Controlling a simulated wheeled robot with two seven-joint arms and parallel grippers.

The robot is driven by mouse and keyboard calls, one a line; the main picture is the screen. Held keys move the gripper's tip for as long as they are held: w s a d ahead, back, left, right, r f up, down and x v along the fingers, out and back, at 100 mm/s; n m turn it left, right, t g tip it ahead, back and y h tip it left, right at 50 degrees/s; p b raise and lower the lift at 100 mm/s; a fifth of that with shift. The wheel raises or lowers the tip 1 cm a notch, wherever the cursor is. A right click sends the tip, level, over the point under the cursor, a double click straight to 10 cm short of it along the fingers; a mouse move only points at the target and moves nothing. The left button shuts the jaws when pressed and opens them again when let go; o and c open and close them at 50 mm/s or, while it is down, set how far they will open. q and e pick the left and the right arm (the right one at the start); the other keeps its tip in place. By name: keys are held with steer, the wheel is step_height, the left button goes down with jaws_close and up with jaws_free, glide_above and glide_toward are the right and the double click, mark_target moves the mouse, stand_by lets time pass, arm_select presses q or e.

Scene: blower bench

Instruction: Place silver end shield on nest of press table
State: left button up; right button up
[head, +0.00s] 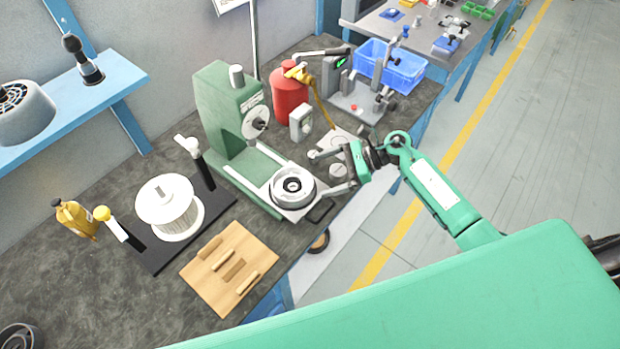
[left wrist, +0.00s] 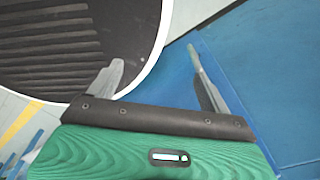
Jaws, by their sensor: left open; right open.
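The silver end shield (head: 293,187) is a round silver part with a dark centre. It sits on the press table (head: 297,212) at the foot of the green arbor press (head: 228,110); its rim hides the nest, so I cannot tell how well it is seated. My right gripper (head: 320,173) is open just right of the end shield, its fingers pointing left. Its near fingertip is close to the shield's right rim; touching or apart is unclear. My left gripper (left wrist: 155,57) is open and empty in the left wrist view, and out of the head view.
A wire spool (head: 170,207) on a black base and a wooden board (head: 229,268) stand left and in front. A red bottle (head: 290,95) and blue crate (head: 390,66) are behind. A dark ribbed round thing (left wrist: 75,45) is near my left gripper.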

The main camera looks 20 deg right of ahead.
steer(key=shift+v, duration=1.45)
